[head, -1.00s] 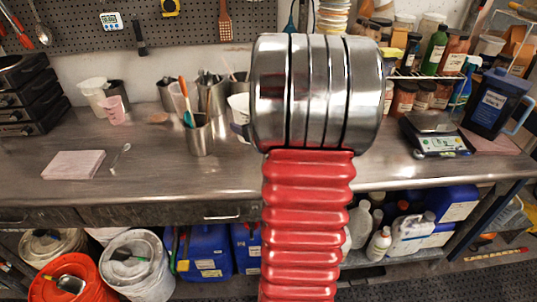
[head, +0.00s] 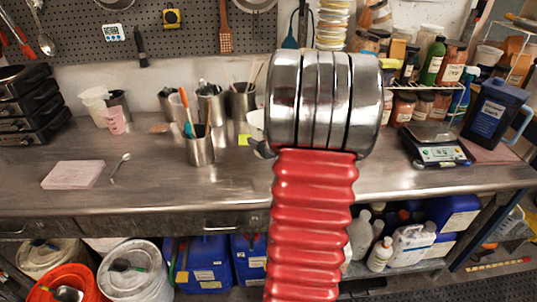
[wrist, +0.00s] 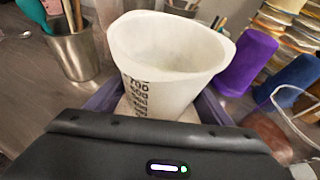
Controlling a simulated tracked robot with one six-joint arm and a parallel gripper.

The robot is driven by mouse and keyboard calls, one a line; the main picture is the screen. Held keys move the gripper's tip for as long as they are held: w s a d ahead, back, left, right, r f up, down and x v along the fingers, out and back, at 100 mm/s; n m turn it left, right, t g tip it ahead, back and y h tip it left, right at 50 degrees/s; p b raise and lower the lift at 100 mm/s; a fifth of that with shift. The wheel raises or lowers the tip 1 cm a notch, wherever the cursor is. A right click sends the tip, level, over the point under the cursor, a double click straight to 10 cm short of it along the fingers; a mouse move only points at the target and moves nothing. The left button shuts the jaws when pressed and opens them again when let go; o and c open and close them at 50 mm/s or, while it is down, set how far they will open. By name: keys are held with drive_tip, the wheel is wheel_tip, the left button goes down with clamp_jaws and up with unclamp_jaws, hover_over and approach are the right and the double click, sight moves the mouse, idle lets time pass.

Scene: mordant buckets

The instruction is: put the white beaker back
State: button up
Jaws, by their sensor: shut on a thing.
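The white beaker (wrist: 165,70) fills the middle of the wrist view, mouth up, with dark printed marks on its side. My gripper (wrist: 160,105) is shut on it, with purple-grey fingers on both sides. In the head view only a pale sliver of the beaker (head: 257,122) shows left of my arm. The arm hides most of it and my gripper. I cannot tell from these views whether the beaker's base touches the bench.
A steel pot of tools (head: 200,147) stands close left of the held beaker. Another white beaker (head: 95,98) and a pink beaker (head: 114,121) stand further left. A purple cup (wrist: 245,60) shows in the wrist view. The bench front (head: 190,185) is mostly clear.

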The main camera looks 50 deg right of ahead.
drive_tip(key=shift+f, duration=1.25)
drive_tip(key=shift+f, duration=1.85)
drive_tip(key=shift+f, duration=0.1)
drive_tip(key=o, duration=1.7)
drive_tip(key=v, duration=1.2)
